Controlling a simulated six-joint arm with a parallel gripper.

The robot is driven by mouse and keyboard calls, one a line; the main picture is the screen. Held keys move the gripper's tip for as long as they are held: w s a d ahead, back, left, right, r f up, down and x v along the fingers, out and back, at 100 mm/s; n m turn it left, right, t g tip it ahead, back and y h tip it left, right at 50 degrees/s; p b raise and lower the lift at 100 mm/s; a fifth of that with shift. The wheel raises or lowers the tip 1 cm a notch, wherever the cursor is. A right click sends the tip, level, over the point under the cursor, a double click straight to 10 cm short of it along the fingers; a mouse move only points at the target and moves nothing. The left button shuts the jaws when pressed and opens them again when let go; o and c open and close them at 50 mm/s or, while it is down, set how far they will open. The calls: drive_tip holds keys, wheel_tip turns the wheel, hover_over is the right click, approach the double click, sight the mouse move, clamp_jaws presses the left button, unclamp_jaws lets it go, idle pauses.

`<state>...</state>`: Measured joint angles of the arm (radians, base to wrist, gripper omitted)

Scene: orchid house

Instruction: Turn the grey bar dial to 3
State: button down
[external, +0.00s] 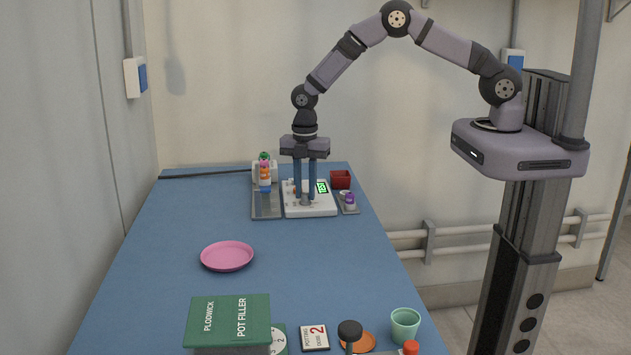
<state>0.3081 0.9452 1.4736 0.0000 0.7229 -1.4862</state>
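A white panel device (322,211) stands toward the far end of the blue table, with a small lit green display (322,187). A grey dial (306,202) is on its face, mostly hidden by my fingers; its bar, pointer and scale marks are too small to read. My gripper (305,195) points straight down over the device, its two dark blue fingers at the dial with a narrow gap between them. I cannot tell whether the fingers press on the dial or only stand around it.
A grey tray (266,206) with stacked colourful bottles (265,175) is left of the device. A dark red box (340,179) and a small tray with a purple item (348,198) are to its right. A pink plate (227,256), green book box (228,318) and mint cup (404,325) are nearer.

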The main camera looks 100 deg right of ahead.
drive_tip(key=shift+m, duration=0.4)
drive_tip(key=m+b, duration=0.2)
drive_tip(key=m, duration=0.2)
drive_tip(key=m+b, duration=0.2)
drive_tip(key=m, duration=0.4)
drive_tip(key=shift+m, duration=0.4)
drive_tip(key=m+b, duration=0.1)
drive_tip(key=m, duration=1)
drive_tip(key=shift+b, duration=0.4)
drive_tip(key=shift+r+m, duration=0.1)
drive_tip(key=shift+m, duration=0.2)
drive_tip(key=c, duration=1.6)
unclamp_jaws()
drive_tip(key=shift+o, duration=0.2)
